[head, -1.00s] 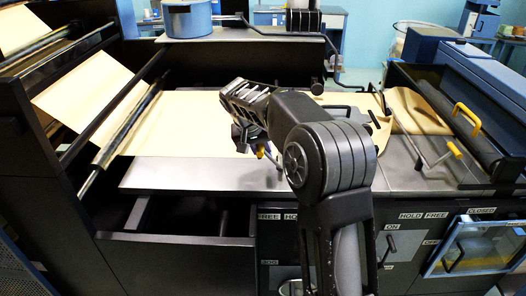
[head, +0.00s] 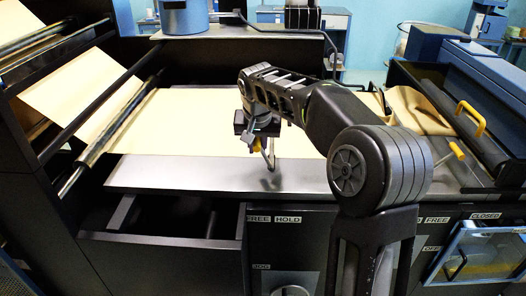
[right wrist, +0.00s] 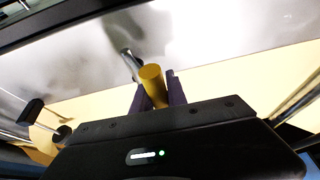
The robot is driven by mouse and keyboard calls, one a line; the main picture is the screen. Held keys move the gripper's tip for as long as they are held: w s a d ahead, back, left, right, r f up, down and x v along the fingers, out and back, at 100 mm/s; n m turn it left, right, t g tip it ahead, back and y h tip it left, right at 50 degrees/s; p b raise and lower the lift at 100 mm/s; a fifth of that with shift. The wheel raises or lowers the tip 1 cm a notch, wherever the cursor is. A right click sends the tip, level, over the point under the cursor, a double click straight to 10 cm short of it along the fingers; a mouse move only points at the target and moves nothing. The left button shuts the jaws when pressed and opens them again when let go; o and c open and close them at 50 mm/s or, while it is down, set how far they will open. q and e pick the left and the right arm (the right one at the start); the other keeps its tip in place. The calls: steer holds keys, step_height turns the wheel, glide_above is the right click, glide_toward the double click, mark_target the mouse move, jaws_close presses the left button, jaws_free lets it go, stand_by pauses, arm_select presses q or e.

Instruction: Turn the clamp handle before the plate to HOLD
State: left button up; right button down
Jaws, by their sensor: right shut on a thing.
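The clamp handle is a thin metal lever (head: 271,158) with a yellow grip (head: 259,147), standing at the bare metal plate strip (head: 210,174) in front of the brown paper. My right gripper (head: 257,140) reaches in from above and is shut on the yellow grip. In the right wrist view, the yellow grip (right wrist: 152,76) sits between the two dark fingers, and the metal lever (right wrist: 130,62) runs away from it. FREE and HOLD labels (head: 273,219) are on the dark front panel below. The left gripper is out of view.
A paper sheet (head: 200,120) covers the bed behind the plate. An open dark bay (head: 170,215) lies at front left. A second yellow-tipped lever (head: 457,150) and a yellow-handled blue unit (head: 470,118) stand at right. A blue pot (head: 184,18) is on the rear shelf.

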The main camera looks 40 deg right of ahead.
steer(key=shift+s+d+t+y+b, duration=0.4)
steer(key=shift+d+t+y+b, duration=0.1)
steer(key=shift+y+b, duration=0.25)
steer(key=shift+s+d+r+m+t+y+b, duration=0.1)
steer(key=shift+s+d+m+t+y+b, duration=0.1)
steer(key=shift+s+d+t+y+b, duration=0.45)
steer(key=shift+s+d+r+m+t+y+b, duration=0.2)
steer(key=shift+s+d+y+b, duration=0.15)
steer(key=shift+d+b, duration=0.45)
steer(key=shift+s+d+r+m+t+y+b, duration=0.15)
steer(key=shift+s+d+t+y+b, duration=0.35)
steer(key=shift+b, duration=0.5)
steer(key=shift+w+r, duration=0.1)
steer(key=shift+r, duration=0.05)
steer(key=c, duration=1.5)
jaws_free()
steer(key=shift+o, duration=0.9)
